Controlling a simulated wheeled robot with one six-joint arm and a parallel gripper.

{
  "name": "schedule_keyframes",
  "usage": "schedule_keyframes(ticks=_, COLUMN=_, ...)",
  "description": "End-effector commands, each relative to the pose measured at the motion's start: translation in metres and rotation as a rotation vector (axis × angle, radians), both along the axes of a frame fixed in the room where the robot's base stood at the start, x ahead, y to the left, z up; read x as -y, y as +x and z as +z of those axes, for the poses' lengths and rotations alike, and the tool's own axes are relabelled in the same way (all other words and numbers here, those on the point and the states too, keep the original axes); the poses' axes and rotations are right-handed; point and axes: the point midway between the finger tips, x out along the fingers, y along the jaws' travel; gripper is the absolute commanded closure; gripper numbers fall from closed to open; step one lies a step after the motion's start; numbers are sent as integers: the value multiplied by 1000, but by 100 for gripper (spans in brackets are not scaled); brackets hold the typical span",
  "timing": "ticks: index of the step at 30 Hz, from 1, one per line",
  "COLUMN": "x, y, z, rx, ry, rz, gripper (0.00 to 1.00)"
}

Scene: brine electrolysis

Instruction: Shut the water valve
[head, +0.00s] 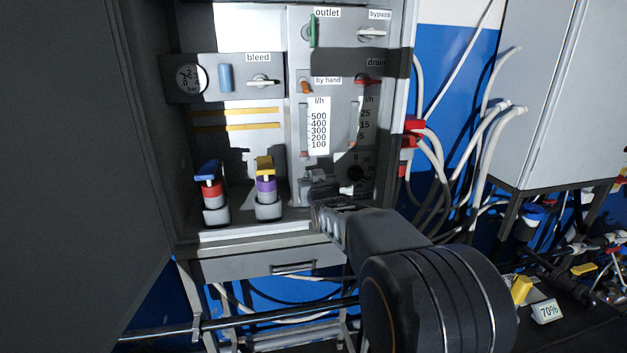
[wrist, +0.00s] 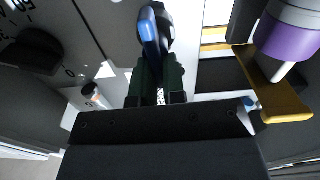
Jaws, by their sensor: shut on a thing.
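In the wrist view a valve with a blue lever (wrist: 150,38) stands on the grey panel, its lever edge-on to the camera. I take it for the water valve; a small label below it is too small and covered to read. My gripper (wrist: 157,74) has its two dark fingers closed on the lever, one on each side. In the head view my gripper (head: 318,184) is at the lower part of the cabinet's right panel, below the flow scales. There the arm and gripper hide the blue lever.
A purple cartridge with a yellow handle (head: 266,186) stands close left of my gripper, also near in the wrist view (wrist: 287,40). A red cartridge with a blue handle (head: 212,190) is further left. Bleed (head: 263,80), outlet (head: 313,32), bypass and drain (head: 367,81) valves are above.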

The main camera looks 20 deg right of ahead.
Motion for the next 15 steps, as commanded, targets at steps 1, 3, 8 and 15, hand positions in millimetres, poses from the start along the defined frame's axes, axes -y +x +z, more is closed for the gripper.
schedule_keyframes(ticks=1, x=0, y=0, z=-1, rx=5, ry=13, rz=0, gripper=100)
schedule_keyframes(ticks=3, x=1, y=0, z=-2, rx=12, ry=43, rz=0, gripper=100)
schedule_keyframes(ticks=8, x=3, y=-1, z=-3, rx=35, ry=151, rz=-1, gripper=100)
schedule_keyframes(ticks=15, x=8, y=-1, z=-4, rx=78, ry=368, rz=0, gripper=100)
